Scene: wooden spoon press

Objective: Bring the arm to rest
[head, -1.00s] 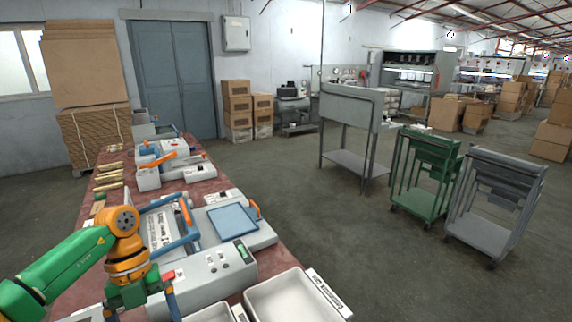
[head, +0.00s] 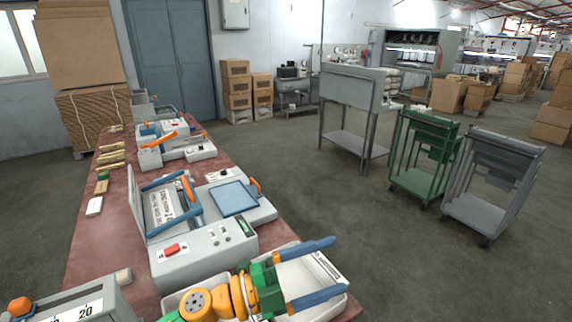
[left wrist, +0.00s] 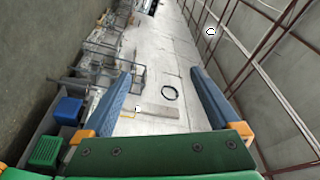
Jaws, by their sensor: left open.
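My left gripper (head: 338,266) is at the bottom of the head view, over the white trays (head: 345,286) at the front of the table. Its two blue fingers are spread, point to the right and hold nothing. In the left wrist view its fingers (left wrist: 160,85) are also wide apart, with only far floor and wall between them. The grey press (head: 200,262) with blue handles stands just beyond the gripper, apart from it. My right gripper does not show.
The reddish table (head: 95,250) holds more machines (head: 170,143) farther back and brass-coloured pieces (head: 110,158) along its left side. A machine with an orange knob (head: 20,306) is at the lower left. A green cart (head: 425,160) and a grey cart (head: 490,190) stand right; open floor lies between.

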